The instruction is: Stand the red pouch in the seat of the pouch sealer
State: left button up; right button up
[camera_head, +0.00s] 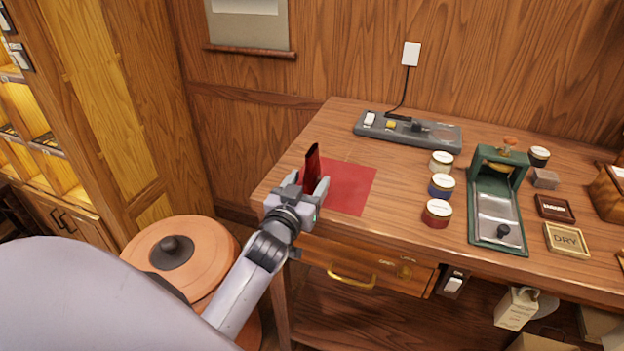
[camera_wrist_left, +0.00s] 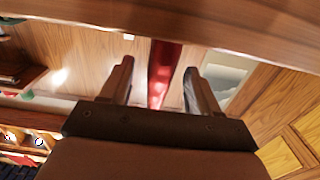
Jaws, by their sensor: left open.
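The red pouch (camera_head: 312,164) stands upright at the left part of the red mat (camera_head: 352,188), near the table's front left corner. My left gripper (camera_head: 308,187) is low beside the pouch. In the left wrist view the pouch (camera_wrist_left: 164,70) shows between the two spread fingers of the gripper (camera_wrist_left: 159,68), with a gap visible on each side. The gripper is open. A long dark grey device with a cord, which looks like the pouch sealer (camera_head: 408,132), lies at the back of the table. My right gripper is not in view.
Several round tins, among them a red-labelled tin (camera_head: 437,213), stand right of the mat. A green-framed device (camera_head: 499,200) is farther right, near a DRY plaque (camera_head: 567,240). The tabletop (camera_head: 345,135) between mat and sealer is mostly clear. A round orange-brown lid (camera_head: 180,255) is below left.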

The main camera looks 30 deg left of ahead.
pick_arm(q)
jog(key=shift+x, duration=1.2)
jog(key=c, duration=1.1)
jog(key=shift+c, duration=0.2)
jog(key=shift+r, duration=0.1)
